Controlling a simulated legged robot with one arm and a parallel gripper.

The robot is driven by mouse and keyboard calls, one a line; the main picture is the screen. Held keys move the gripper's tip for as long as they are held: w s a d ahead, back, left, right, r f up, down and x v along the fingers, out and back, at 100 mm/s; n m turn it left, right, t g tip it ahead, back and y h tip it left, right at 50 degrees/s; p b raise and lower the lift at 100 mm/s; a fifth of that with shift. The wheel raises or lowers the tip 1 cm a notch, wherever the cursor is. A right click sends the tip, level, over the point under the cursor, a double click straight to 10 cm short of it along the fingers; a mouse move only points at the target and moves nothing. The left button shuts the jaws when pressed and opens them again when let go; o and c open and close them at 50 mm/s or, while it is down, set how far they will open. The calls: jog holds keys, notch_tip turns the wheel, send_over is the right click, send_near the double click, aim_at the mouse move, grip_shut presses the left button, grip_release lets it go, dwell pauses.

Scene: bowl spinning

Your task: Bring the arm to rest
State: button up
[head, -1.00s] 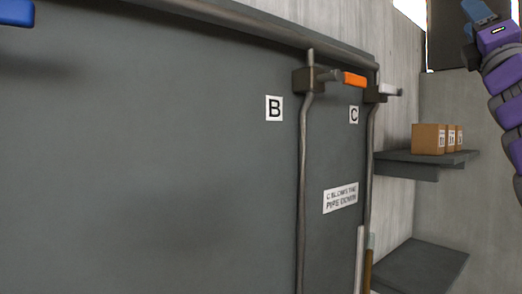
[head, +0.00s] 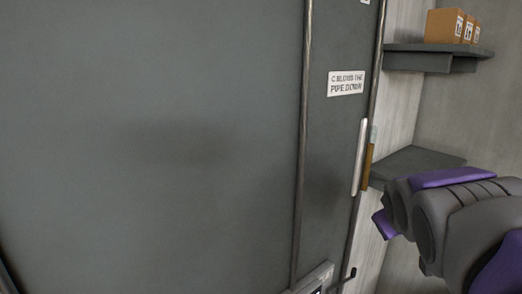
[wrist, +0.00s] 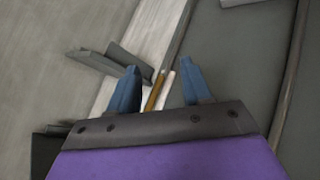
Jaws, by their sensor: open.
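My gripper (wrist: 160,88) shows in the wrist view with its two blue fingers apart and nothing between them touching either one. Beyond the gap are a thin brown bar and a white bar on the wall side. In the head view my purple and grey arm is at the lower right, in front of the right-hand wall and the lower shelf. My fingertips are hidden in the head view.
A large grey panel (head: 160,140) with vertical pipes (head: 303,120) fills the left and middle. A sign (head: 346,83) is on it. Brown (head: 369,165) and white (head: 359,158) bars hang at its right edge. Boxes (head: 444,25) stand on the upper shelf (head: 420,58); a lower shelf (head: 415,163) is beneath.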

jog(key=s+a+f+m+g+y+b, duration=0.1)
jog(key=s+a+f+g, duration=0.2)
jog(key=s+f, duration=0.5)
jog(key=s+a+f+m+g+y+b, duration=0.1)
jog(key=s+a+f+g, duration=0.3)
jog(key=s+f, duration=0.5)
jog(key=s+a+f+m+g+y+b, duration=0.1)
jog(key=s+a+f, duration=0.5)
jog(key=s, duration=0.7)
notch_tip(320, 180, down, 2)
jog(key=g+y+b, duration=0.1)
jog(key=g, duration=0.1)
jog(key=shift+s+a+f+g, duration=0.25)
jog(key=shift+s+a+g, duration=0.05)
jog(key=shift+a, duration=0.1)
